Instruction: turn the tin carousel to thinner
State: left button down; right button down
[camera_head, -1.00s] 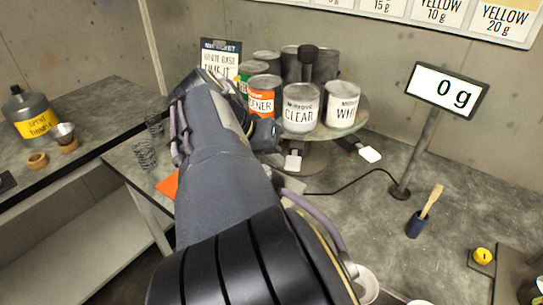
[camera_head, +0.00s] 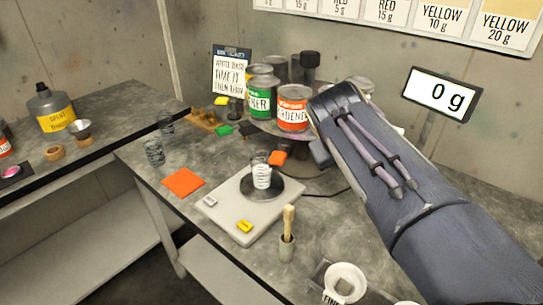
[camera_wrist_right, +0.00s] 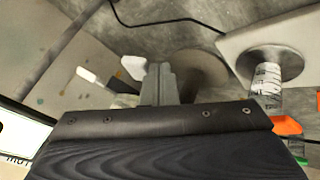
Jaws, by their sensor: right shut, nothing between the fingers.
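The tin carousel (camera_head: 262,127) stands at the back of the bench with labelled tins on its round plate. An orange-labelled hardener tin (camera_head: 293,110) faces front, just left of my right arm. A green-labelled tin (camera_head: 259,101) is left of it; its label is only partly readable. Several dark tins stand behind. Coloured tabs stick out around the rim, including orange (camera_head: 277,158) and green (camera_head: 222,131). My right arm covers the carousel's right side. My right gripper (camera_wrist_right: 158,68) is shut and empty, close beside a white tab (camera_wrist_right: 133,67); contact cannot be told. My left gripper is out of view.
A white scale (camera_head: 225,215) with a clear jar (camera_head: 262,175) stands in front of the carousel. A brush cup (camera_head: 287,248) and a white funnel (camera_head: 345,283) are nearer. An orange sheet (camera_head: 183,182) lies at left.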

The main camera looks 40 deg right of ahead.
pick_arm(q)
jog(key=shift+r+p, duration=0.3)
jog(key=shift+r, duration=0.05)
pick_arm(e)
jog(key=s+d+n+t, duration=0.1)
jog(key=s+d+n, duration=0.1)
jog(key=d, duration=0.6)
jog(key=shift+s+d+y, duration=0.2)
jog(key=shift+s+y, duration=0.1)
jog(key=shift+s, duration=0.35)
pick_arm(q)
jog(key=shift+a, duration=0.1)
pick_arm(e)
jog(key=shift+a, duration=0.1)
